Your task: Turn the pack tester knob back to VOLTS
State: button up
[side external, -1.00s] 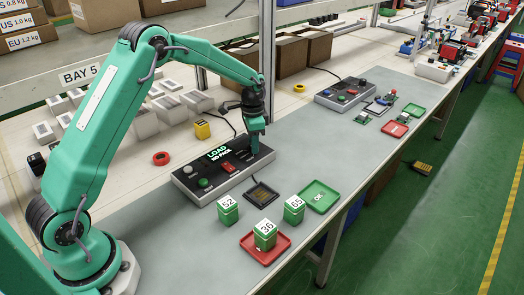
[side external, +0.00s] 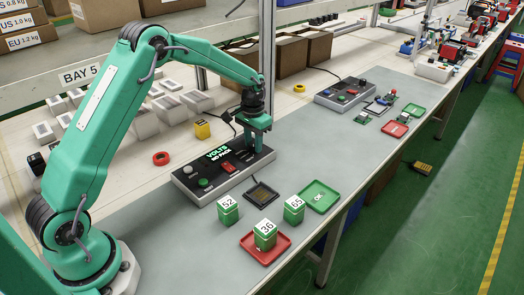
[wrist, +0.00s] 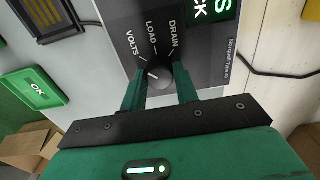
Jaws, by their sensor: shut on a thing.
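The pack tester (side external: 222,176) is a dark box on the bench with a lit display (side external: 218,154) reading VOLTS, NO PACK. Its knob (wrist: 157,74) is dark with a small white mark, below the printed labels VOLTS, LOAD and DRAIN in the wrist view. The mark points up and left, toward the VOLTS side. My gripper (wrist: 159,88) is shut on the knob, one green finger on each side. In the side view my gripper (side external: 256,149) reaches down at the tester's right end and hides the knob.
A black pack socket (side external: 262,194) lies before the tester. Green packs marked 52 (side external: 228,210), 65 (side external: 294,209) and 36 (side external: 265,235) stand nearby, 36 on a red tray (side external: 246,243). A green OK tray (side external: 330,190) lies right. A second tester (side external: 343,94) stands farther back.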

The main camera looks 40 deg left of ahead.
aim_at(253, 144)
jog(key=o, duration=1)
jog(key=shift+r, duration=0.15)
jog(key=shift+r, duration=3.8)
